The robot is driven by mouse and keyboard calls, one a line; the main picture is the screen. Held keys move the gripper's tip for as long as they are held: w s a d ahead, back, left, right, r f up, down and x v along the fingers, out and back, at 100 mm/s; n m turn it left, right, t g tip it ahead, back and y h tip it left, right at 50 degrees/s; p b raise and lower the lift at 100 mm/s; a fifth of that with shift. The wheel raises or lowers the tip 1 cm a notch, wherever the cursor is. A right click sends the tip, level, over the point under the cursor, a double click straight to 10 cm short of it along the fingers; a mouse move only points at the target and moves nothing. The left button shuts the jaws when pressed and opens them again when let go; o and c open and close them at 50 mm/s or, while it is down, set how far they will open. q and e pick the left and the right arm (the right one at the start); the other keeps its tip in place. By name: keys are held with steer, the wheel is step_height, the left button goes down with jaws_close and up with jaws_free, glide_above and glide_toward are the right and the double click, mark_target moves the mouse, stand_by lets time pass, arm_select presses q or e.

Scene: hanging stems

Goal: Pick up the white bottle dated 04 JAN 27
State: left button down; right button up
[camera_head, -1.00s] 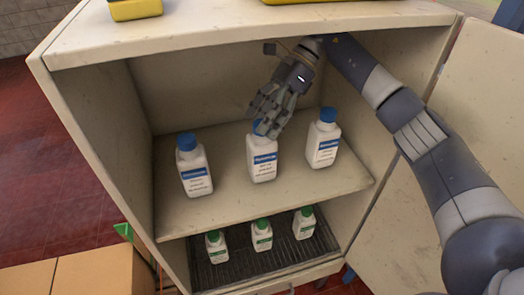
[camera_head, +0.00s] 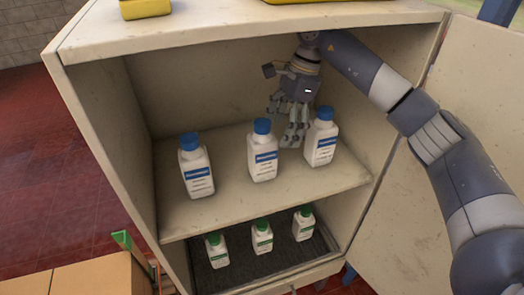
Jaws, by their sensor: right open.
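Three white bottles with blue caps and blue-banded labels stand upright in a row on the upper shelf (camera_head: 215,213): a left bottle (camera_head: 197,178), a middle bottle (camera_head: 262,160) and a right bottle (camera_head: 320,147). Their printed dates are too small to read, so I cannot tell which is dated 04 JAN 27. My right gripper (camera_head: 294,132) is open and empty. It points down behind the gap between the middle and right bottles, and its fingertips are partly hidden near the right bottle. My left gripper is not in view.
Three small white bottles with green caps, one of them in the middle (camera_head: 262,240), stand on the dark lower tray (camera_head: 240,271). The cabinet (camera_head: 110,150) has side walls and an open door (camera_head: 470,120) at right. Cardboard boxes (camera_head: 90,277) stand at lower left.

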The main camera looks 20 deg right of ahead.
mark_target(264, 137)
steer(key=a+p, duration=0.1)
steer(key=a, duration=0.2)
steer(key=shift+s+a+r, duration=0.1)
steer(key=shift+a, duration=0.3)
steer(key=shift+a+p+x, duration=0.25)
steer(key=shift+p+x, duration=0.35)
steer(key=shift+x, duration=0.55)
steer(key=shift+f, duration=0.45)
steer(key=c, duration=1.6)
steer(key=shift+r, duration=0.2)
